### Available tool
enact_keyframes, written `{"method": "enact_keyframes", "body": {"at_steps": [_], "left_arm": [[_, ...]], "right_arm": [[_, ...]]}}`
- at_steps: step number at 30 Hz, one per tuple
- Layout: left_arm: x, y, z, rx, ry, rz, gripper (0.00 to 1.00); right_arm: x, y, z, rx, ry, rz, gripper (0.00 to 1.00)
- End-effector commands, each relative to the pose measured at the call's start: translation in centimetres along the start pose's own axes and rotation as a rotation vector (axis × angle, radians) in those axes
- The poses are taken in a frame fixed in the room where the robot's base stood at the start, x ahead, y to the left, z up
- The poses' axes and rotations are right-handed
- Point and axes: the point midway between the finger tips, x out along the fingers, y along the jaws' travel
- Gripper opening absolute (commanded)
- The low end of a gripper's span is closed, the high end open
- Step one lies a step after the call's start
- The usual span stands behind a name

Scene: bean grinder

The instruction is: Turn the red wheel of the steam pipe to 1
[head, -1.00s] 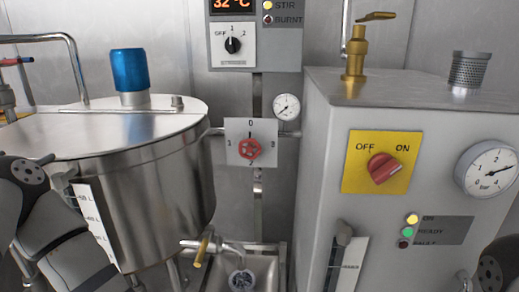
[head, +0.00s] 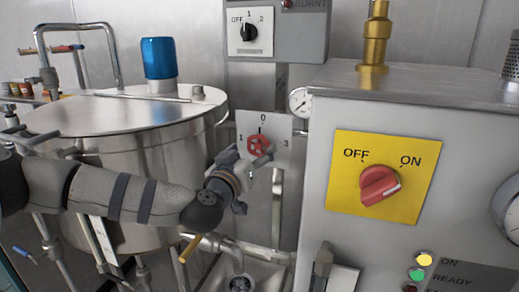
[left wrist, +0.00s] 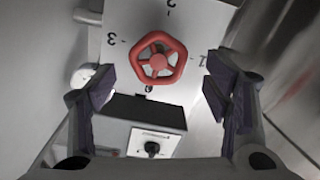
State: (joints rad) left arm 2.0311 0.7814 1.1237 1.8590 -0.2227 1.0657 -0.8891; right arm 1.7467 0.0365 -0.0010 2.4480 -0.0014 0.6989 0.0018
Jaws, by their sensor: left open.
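The red wheel (head: 257,146) sits on a pale plate (head: 282,127) with the marks 0, 1 and 3 showing; the lower part is hidden by my gripper. A small black mark shows at the wheel's edge, under the 0. My left gripper (head: 250,161) is open in front of the wheel. In the left wrist view the plate is seen upside down, with 1, 2 and 3 around the wheel (left wrist: 160,59). The fingers of my left gripper (left wrist: 158,87) stand apart on either side, and I see no contact. My right gripper is not in view.
A steel kettle (head: 160,150) with a blue cap (head: 158,58) stands left, behind my left arm. A grey boiler box with a yellow switch panel (head: 345,175) stands close on the right. A gauge (head: 299,101) and a control box (head: 277,48) are near the plate.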

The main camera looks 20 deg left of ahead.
Motion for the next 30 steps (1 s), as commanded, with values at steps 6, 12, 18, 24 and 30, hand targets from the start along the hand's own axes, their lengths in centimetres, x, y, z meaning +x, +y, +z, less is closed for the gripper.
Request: {"method": "enact_keyframes", "body": {"at_steps": [6, 12, 18, 24, 30], "left_arm": [[3.8, -0.1, 0.3, 0.000, -0.003, -0.001, 0.71], [4.5, 0.1, 0.1, -0.001, -0.002, 0.002, 0.71], [4.5, 0.1, 0.0, -0.001, -0.001, 0.002, 0.57], [4.5, 0.1, 0.0, -0.001, -0.001, 0.002, 0.22], [4.4, 0.1, 0.0, -0.010, 0.000, 0.002, 0.22]], "right_arm": [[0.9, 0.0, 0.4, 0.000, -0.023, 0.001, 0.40], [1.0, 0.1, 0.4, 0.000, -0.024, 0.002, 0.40], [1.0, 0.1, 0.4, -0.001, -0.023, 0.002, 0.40], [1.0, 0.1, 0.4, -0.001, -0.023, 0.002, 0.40], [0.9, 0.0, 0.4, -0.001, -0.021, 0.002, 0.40]]}}
